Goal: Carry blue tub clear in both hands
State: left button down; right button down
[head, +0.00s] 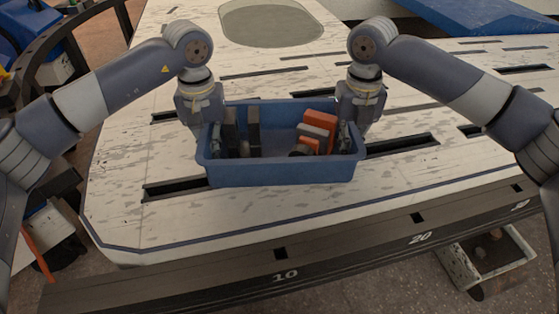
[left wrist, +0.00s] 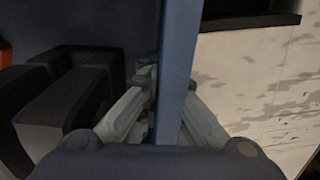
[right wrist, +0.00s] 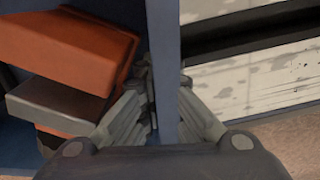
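The blue tub (head: 280,172) is at the middle of the bench, level, holding dark blocks on the left and orange and grey blocks on the right. I cannot tell whether its base touches the bench. My left gripper (head: 211,138) is at the tub's left wall, one finger inside and one outside; the left wrist view shows it closed on that wall (left wrist: 178,60). My right gripper (head: 350,136) grips the right wall in the same way, and the right wrist view shows its fingers on both faces of the wall (right wrist: 163,50). The inner fingertips are partly hidden.
The pale, worn bench top (head: 130,160) has several dark slots, with one (head: 400,145) just right of the tub. A grey-green oval patch (head: 270,22) lies behind it. The numbered front edge (head: 350,245) is close in front. A blue slab (head: 490,15) lies at the back right.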

pick_arm(q)
jog(key=shift+a+f, duration=0.25)
pick_arm(e)
jog(key=shift+d+f, duration=0.25)
pick_arm(q)
jog(key=c, duration=2.2)
grip_release()
jog(key=shift+f, duration=0.1)
pick_arm(e)
jog(key=c, duration=2.2)
grip_release()
jog(key=shift+f, duration=0.1)
pick_arm(q)
jog(key=o, duration=0.4)
pick_arm(e)
jog(key=o, duration=0.4)
pick_arm(q)
jog(key=shift+d, duration=0.1)
pick_arm(e)
jog(key=shift+a, duration=0.1)
pick_arm(q)
jog(key=shift+d+r, duration=0.1)
jog(key=shift+r, duration=0.15)
pick_arm(e)
jog(key=shift+a+r, duration=0.1)
jog(key=shift+r, duration=0.15)
